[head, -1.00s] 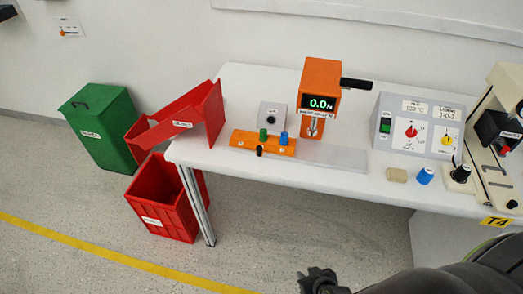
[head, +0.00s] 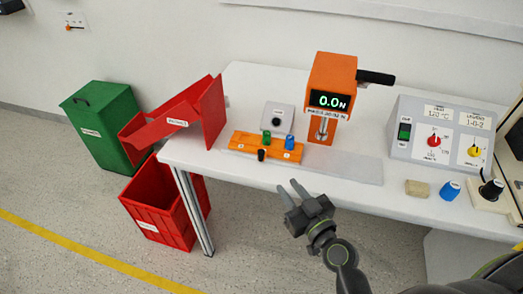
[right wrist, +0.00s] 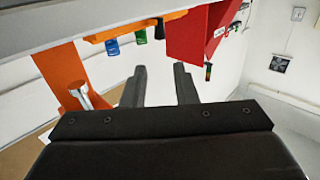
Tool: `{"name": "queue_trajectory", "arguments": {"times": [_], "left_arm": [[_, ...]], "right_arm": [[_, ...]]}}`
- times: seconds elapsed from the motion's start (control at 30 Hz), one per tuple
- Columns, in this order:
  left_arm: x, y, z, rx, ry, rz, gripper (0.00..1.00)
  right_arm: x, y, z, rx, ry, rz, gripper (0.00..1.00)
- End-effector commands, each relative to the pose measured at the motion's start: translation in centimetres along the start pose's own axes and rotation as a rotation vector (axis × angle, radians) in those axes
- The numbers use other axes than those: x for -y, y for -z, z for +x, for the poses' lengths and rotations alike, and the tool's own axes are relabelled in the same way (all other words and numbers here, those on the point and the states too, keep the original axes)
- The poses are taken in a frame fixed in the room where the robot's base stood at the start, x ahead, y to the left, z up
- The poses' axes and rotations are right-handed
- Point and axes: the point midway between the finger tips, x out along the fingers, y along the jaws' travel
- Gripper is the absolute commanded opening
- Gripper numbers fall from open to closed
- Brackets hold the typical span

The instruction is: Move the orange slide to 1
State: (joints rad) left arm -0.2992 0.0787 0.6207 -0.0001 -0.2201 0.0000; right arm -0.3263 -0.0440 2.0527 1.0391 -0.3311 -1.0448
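The orange slide (head: 266,147) is a flat orange bar near the front left of the white table. A green knob (head: 266,138) and a blue knob (head: 289,142) stand on it, and a black knob (head: 261,155) sits at its front edge. Its small white labels are too small to read. My right gripper (head: 290,188) is open and empty, in front of the table edge and apart from the slide. In the right wrist view its two fingers (right wrist: 158,70) are spread, and the orange slide (right wrist: 125,31) shows upside down beyond them. My left gripper is not in view.
A red chute (head: 180,120) stands left of the slide, with a red crate (head: 160,225) below it. An orange press with a display (head: 330,85) stands behind right. A control box (head: 440,130) and small blocks are farther right. A grey plate (head: 345,165) lies beside the slide.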

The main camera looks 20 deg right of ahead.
Motion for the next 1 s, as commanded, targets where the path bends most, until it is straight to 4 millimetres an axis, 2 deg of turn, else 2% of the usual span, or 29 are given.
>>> {"name": "queue_trajectory", "arguments": {"times": [0.03, 0.2, 0.6, 0.8, 1.0], "left_arm": [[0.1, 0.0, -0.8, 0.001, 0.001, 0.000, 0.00], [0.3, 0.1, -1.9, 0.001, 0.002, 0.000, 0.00], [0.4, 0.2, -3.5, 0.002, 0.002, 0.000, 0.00], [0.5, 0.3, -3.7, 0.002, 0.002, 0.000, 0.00], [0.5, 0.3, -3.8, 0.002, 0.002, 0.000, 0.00]], "right_arm": [[0.1, 0.5, 1.0, -0.002, 0.002, 0.000, 0.26], [0.1, 0.5, 4.3, -0.001, 0.002, 0.001, 0.26], [0.0, 0.2, 11.5, 0.001, 0.002, 0.000, 0.26], [0.0, 0.0, 14.2, 0.001, 0.002, 0.000, 0.26], [0.0, 0.0, 15.3, 0.002, 0.000, 0.000, 0.26]]}}
